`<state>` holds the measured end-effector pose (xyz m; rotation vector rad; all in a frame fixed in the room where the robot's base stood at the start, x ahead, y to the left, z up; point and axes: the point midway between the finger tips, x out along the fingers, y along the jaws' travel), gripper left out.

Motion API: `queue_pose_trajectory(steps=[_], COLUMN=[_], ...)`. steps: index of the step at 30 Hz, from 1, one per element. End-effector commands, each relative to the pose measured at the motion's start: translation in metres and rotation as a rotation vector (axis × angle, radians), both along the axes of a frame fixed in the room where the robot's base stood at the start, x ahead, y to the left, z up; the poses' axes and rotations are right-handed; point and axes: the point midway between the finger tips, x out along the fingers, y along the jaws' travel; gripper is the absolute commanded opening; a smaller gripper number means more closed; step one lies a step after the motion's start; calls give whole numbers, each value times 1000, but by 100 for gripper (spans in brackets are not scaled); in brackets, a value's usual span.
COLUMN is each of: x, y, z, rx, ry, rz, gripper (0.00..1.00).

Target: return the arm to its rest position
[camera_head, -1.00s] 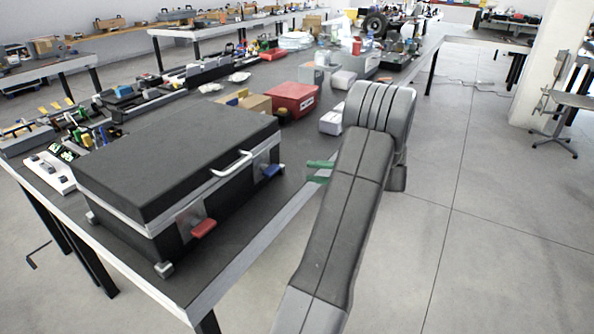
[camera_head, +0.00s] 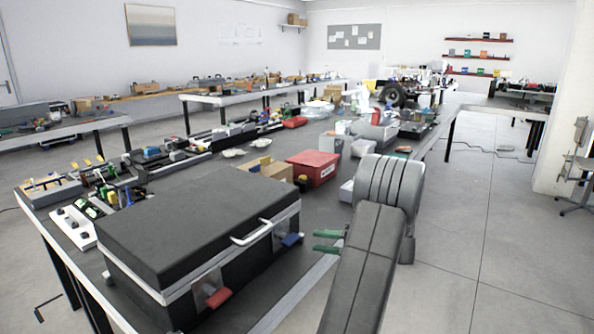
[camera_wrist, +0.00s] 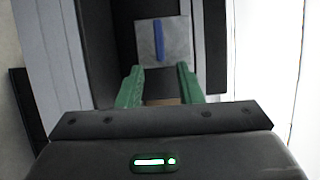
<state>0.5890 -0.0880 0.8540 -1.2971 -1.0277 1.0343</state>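My gripper (camera_head: 326,241) is at the right side of the black case, low beside the table edge. Its two green fingers point left toward the case and are spread apart. In the wrist view the gripper (camera_wrist: 158,85) is open with nothing between its fingers. A blue latch (camera_wrist: 158,40) on a grey plate lies ahead of the fingertips, with a gap. My arm's dark grey links rise at the lower right of the head view and partly hide the gripper's body.
The closed black case (camera_head: 190,235) has a silver handle (camera_head: 264,232), a red latch (camera_head: 218,297) and a blue latch. It stands on a long dark table with a red box (camera_head: 314,170) and cardboard box behind it. Open floor (camera_head: 500,240) lies to the right.

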Motion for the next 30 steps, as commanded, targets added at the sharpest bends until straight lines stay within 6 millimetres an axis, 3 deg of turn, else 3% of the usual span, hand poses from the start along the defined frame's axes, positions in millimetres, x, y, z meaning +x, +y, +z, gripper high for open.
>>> queue_pose_trajectory(steps=[6,13,18,30], x=[10,17,19,19], y=[44,73,81,78], z=[1,1,1,1], rx=[0,0,0,-3], ry=[0,0,0,-4], rz=[4,3,0,0], gripper=[33,33,33,33])
